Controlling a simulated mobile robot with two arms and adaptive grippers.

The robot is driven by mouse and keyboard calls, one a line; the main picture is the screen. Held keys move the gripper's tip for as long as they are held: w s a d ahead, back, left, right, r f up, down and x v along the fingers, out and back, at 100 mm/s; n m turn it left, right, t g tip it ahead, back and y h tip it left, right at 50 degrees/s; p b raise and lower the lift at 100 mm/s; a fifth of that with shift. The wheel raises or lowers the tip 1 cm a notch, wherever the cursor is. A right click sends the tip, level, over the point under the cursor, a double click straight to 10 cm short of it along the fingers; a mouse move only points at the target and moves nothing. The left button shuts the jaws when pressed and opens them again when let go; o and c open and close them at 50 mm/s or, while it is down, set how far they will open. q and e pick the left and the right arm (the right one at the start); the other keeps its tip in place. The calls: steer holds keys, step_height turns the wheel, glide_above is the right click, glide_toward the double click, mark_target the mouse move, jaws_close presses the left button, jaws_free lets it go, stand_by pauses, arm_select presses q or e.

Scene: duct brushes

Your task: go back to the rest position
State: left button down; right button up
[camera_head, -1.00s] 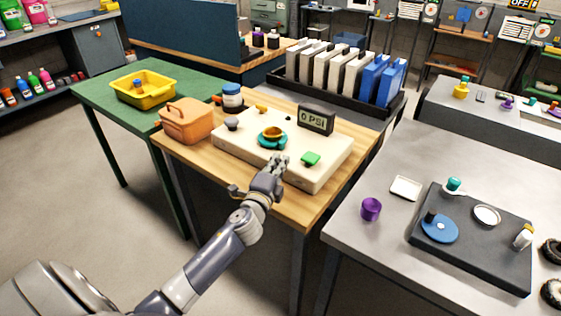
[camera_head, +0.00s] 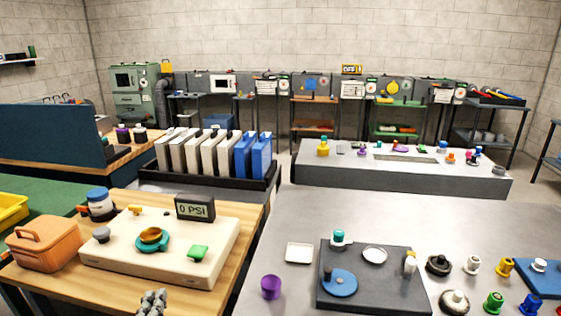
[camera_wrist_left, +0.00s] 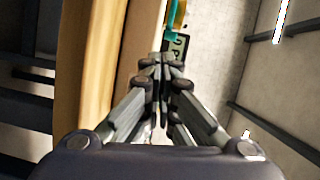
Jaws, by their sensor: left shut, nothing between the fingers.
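My left gripper (camera_head: 152,303) shows only at its fingertips, at the bottom edge of the head view, in front of the wooden table. In the left wrist view the gripper (camera_wrist_left: 160,62) has its fingers together, with nothing between them. The cream pressure panel (camera_head: 120,268) lies on the wooden table beyond the fingertips, with a teal and orange knob (camera_head: 152,240), a green button (camera_head: 198,252) and a display (camera_head: 195,207) reading 0 PSI. The fingers appear apart from the panel. My right gripper is not in view.
An orange case (camera_head: 42,250) and a blue-lidded jar (camera_head: 100,203) stand left of the panel. A grey table (camera_head: 235,300) at right carries a dark board (camera_head: 385,290), a purple cup (camera_head: 271,287) and several small fittings. A black rack (camera_head: 215,183) of white and blue blocks stands behind.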

arm_select(q)
steer(key=s+d+f+n+g, duration=0.4)
steer(key=s+f+n+g, duration=0.5)
steer(key=s, duration=0.4)
steer(key=s+d+f+n+g+h, duration=0.3)
steer(key=s+d+f+g+h, duration=0.15)
steer(key=s+d, duration=0.65)
step_height(320, 180, down, 24)
steer(key=s+a+p, duration=0.2)
steer(key=s, duration=0.1)
steer(key=s+a+f+g+p, duration=0.1)
steer(key=s+a+f+g, duration=0.1)
steer(key=s+f, duration=1.3)
steer(key=shift+s+a+f+m, duration=0.2)
steer(key=shift+s+a+m, duration=0.3)
steer(key=shift+s, duration=0.55)
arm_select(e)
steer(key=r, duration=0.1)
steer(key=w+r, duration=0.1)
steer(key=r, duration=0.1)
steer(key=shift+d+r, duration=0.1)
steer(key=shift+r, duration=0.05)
arm_select(q)
steer(key=shift+s+a, duration=0.15)
